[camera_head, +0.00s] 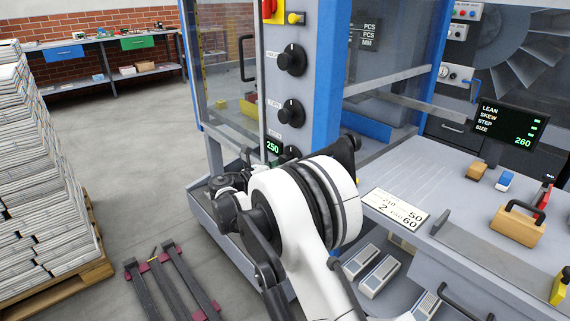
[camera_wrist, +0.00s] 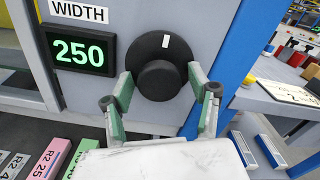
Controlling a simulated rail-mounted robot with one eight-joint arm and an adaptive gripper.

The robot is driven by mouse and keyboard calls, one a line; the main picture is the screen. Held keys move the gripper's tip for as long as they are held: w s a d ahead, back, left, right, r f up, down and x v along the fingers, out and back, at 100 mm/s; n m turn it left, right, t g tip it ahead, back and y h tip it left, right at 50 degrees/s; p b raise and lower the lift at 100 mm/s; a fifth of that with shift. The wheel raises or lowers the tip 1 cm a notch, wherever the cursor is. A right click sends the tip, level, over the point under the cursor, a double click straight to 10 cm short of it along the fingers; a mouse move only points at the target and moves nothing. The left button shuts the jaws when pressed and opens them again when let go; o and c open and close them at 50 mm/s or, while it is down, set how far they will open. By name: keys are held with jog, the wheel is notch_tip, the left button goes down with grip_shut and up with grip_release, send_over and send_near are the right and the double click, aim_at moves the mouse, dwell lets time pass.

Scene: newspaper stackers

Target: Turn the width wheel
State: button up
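The width wheel (camera_wrist: 163,48) is a black round dial with a raised hub, on a grey panel in the wrist view. Its white mark is near the top. A WIDTH label (camera_wrist: 79,12) and a display (camera_wrist: 80,52) reading 250 in green are to its left. My gripper (camera_wrist: 160,82) is open, one green-padded finger on each side of the hub, with small gaps seeming to show. I cannot tell how deep the fingertips reach. In the head view the wheel (camera_head: 292,152) is partly covered by my arm, and the small display (camera_head: 273,148) also reads 250.
Two more black dials, an upper one (camera_head: 292,59) and a middle one (camera_head: 291,112), are above on the same panel. A blue post (camera_wrist: 225,65) stands close to the right. Coloured labelled blocks (camera_wrist: 48,158) lie below left. A newspaper stack (camera_head: 40,165) is far left.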

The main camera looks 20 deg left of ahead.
jog(key=v, duration=1.2)
dwell(0.5)
